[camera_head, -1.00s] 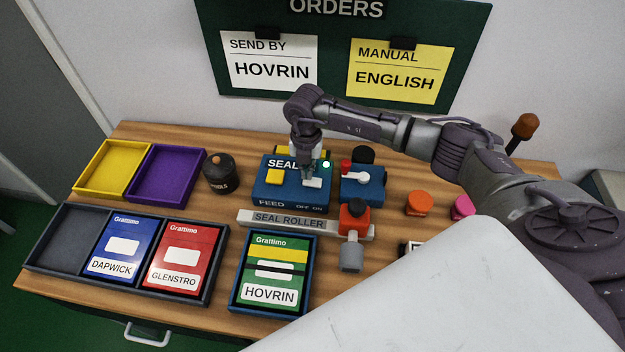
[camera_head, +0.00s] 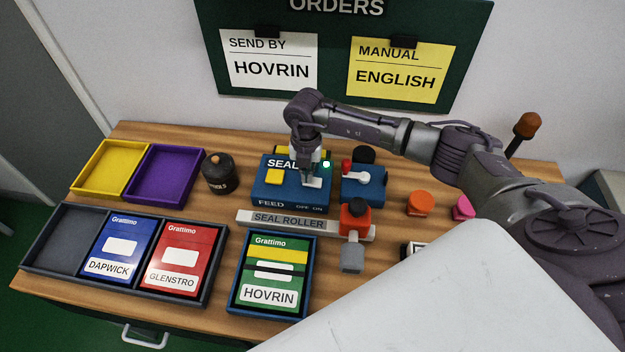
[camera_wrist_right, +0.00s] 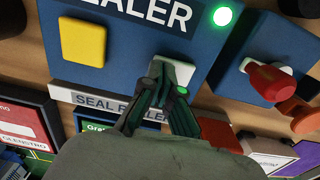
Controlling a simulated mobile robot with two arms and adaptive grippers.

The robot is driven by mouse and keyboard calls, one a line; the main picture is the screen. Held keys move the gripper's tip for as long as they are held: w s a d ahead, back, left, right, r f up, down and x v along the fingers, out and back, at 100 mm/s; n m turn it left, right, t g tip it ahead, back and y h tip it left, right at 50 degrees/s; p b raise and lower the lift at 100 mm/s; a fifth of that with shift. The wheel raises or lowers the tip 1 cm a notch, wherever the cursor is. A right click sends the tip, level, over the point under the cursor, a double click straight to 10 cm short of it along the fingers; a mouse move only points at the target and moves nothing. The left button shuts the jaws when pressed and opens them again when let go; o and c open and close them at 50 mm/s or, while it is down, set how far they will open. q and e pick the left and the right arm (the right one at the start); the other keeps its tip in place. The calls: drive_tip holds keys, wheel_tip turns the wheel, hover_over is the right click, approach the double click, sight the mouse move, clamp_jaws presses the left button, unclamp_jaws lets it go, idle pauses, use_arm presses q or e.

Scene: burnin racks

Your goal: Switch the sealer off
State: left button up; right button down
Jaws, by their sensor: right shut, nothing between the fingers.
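The blue sealer (camera_head: 290,199) stands at the middle of the bench, with a yellow button (camera_head: 274,176) on its left and a green light (camera_head: 326,164) lit at its upper right. Its white switch (camera_head: 313,183) sits over the OFF/ON lettering; it also shows in the right wrist view (camera_wrist_right: 181,67). My right gripper (camera_head: 307,180) is shut and empty, pointing down at the switch. In the right wrist view its fingertips (camera_wrist_right: 168,85) overlap the switch's lower part; I cannot tell whether they touch it. My left gripper is out of view.
A blue unit with a red knob and white lever (camera_head: 372,186) stands close right of the sealer. The seal roller bar (camera_head: 290,222) lies in front, then a tray with the green HOVRIN pack (camera_head: 270,275). A dark pot (camera_head: 221,174) stands left.

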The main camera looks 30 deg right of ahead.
drive_tip(key=shift+f, duration=0.2)
drive_tip(key=shift+r, duration=0.1)
drive_tip(key=shift+r+p, duration=2.5)
drive_tip(key=shift+r, duration=0.95)
